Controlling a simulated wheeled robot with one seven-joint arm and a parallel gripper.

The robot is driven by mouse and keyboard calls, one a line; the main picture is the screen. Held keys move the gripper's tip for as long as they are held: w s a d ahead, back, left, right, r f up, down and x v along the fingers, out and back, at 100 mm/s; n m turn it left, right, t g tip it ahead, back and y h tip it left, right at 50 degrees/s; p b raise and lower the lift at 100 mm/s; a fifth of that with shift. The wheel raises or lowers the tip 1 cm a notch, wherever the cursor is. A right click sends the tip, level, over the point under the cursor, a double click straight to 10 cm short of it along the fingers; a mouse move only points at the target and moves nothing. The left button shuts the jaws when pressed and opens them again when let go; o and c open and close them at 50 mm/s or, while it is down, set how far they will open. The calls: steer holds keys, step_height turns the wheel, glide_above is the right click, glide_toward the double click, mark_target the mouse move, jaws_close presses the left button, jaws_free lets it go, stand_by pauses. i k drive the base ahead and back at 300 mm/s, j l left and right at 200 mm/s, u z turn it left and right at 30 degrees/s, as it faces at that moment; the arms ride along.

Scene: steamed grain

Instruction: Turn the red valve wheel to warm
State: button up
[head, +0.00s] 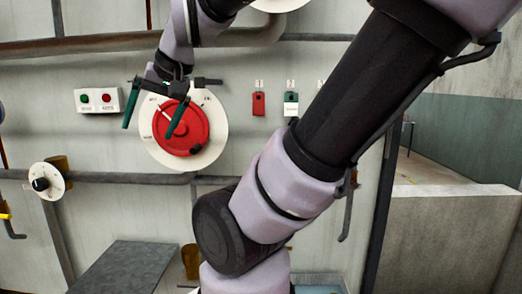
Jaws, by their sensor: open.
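The red valve wheel (187,132) is mounted on a round white dial plate (218,143) on the wall, left of the middle in the head view. A dark knob sits near its lower right rim. A pale pointer mark shows at its upper left. The dial's lettering is too small to read. My gripper (149,130) is open, its two green fingers pointing down. One finger overlaps the wheel's left part in the picture and the other is left of the dial plate. I cannot tell whether the finger touches the wheel. My gripper and wrist hide the dial's top left.
A box with a green and a red button (99,100) is left of the dial. A red tag (258,104) and a green-and-white tag (291,104) hang to the right. A small white dial (46,182) is at lower left. Pipes run along the wall, and a grey surface (124,268) stands below.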

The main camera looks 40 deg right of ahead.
mark_target(191, 134)
steer(key=k+l+z, duration=0.15)
steer(key=z, duration=0.15)
steer(key=k+l+z, duration=0.15)
steer(key=z, duration=0.15)
steer(key=k+j+z, duration=0.15)
steer(key=j, duration=0.2)
steer(key=k+j+z, duration=0.1)
steer(key=j, duration=0.2)
steer(key=k+j+z, duration=0.15)
steer(key=j, duration=0.15)
